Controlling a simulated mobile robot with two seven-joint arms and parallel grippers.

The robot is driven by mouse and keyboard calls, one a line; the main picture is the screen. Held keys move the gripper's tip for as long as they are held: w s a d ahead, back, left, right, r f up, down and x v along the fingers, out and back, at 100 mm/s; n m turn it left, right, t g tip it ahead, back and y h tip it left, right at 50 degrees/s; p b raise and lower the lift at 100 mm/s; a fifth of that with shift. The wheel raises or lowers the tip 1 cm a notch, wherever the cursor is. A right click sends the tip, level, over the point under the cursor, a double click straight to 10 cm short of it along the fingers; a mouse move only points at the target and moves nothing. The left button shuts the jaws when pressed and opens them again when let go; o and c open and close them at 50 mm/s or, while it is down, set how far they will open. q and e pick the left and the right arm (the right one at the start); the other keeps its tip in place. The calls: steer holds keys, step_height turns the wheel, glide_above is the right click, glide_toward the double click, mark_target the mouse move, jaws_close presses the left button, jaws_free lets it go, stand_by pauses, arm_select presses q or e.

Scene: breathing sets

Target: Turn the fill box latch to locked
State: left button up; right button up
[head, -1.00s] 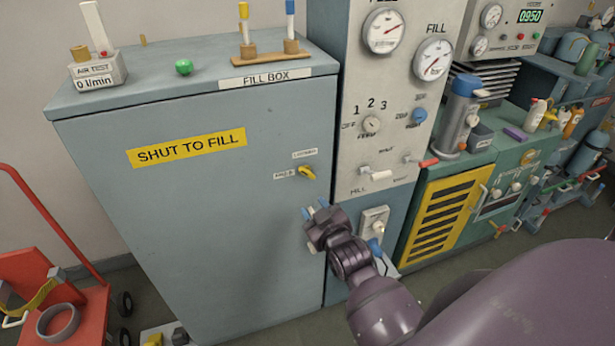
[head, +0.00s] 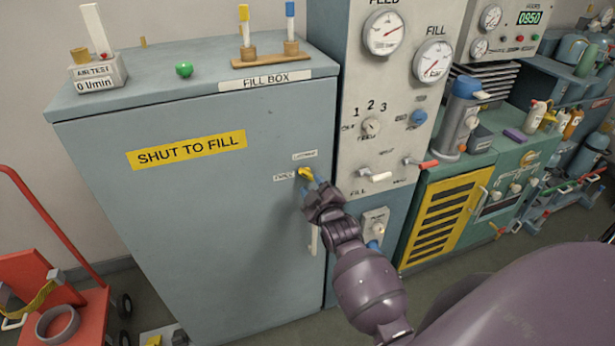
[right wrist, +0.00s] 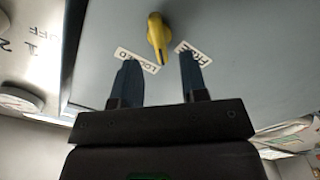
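The fill box (head: 200,230) is a tall grey-blue cabinet with its door shut. Its small yellow latch (head: 304,173) sits near the door's right edge, by a "LOCKED" label (head: 305,155) and a "FREE" label (head: 283,177). My right gripper (head: 316,184) is at the latch, partly covering it in the head view. In the right wrist view the latch (right wrist: 157,38) lies ahead of the gap between the two open fingers (right wrist: 160,70), with the labels at either side. I cannot tell whether a finger touches it, nor exactly which label it points to. My left gripper is out of view.
A pale vertical door handle (head: 313,241) is just below my right gripper. The grey gauge panel (head: 350,140) with knobs and levers stands close on the right. A red cart (head: 45,285) is at the lower left. Small items stand on the box top.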

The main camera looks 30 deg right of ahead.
mark_target(307, 177)
steer(key=shift+x, duration=2.25)
steer(key=shift+c, duration=0.3)
jaws_close()
